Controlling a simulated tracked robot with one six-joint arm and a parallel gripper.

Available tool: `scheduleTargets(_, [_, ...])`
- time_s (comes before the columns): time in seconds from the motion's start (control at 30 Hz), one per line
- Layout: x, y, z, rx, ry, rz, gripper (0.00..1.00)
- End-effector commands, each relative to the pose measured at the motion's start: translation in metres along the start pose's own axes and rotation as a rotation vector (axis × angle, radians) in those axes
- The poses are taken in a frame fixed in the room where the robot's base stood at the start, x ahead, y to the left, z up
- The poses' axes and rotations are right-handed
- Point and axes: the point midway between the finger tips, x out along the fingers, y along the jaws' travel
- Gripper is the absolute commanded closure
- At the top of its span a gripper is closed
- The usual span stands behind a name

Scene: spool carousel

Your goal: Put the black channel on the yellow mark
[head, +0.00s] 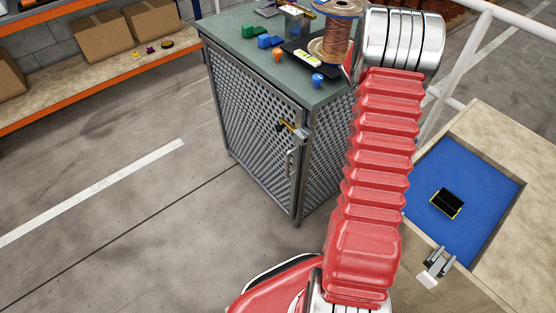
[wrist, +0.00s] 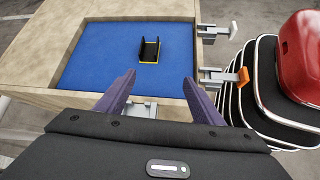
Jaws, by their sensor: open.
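The black channel (head: 447,202) sits on the blue surface in a wooden-rimmed box at the right of the head view. In the wrist view the channel (wrist: 150,50) stands with its open side up. Thin yellow edges, which look like the yellow mark (wrist: 147,63), show around its base, so the channel covers most of the mark. How exactly the two line up cannot be told. My gripper (wrist: 158,78) is open and empty, apart from the channel, with its two purple fingers on the near side of it. The head view does not show my gripper.
The blue surface (head: 425,165) is clear around the channel. A wooden rim (head: 500,130) surrounds it, with metal clamps (head: 438,262) on one edge. A green-topped cabinet (head: 265,140) holds a copper spool (head: 330,45) and several small coloured parts. A white rail (head: 455,60) stands behind my arm.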

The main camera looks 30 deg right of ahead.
Motion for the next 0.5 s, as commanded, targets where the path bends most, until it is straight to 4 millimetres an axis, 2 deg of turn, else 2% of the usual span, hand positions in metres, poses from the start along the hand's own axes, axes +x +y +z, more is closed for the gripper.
scheduleTargets(0.03, [-0.015,-0.007,0.004,0.011,0.032,0.011,0.39])
scheduleTargets(0.1, [-0.032,-0.017,0.007,0.030,0.078,0.021,0.39])
scheduleTargets(0.5, [-0.114,-0.086,0.029,0.115,0.341,0.055,0.39])
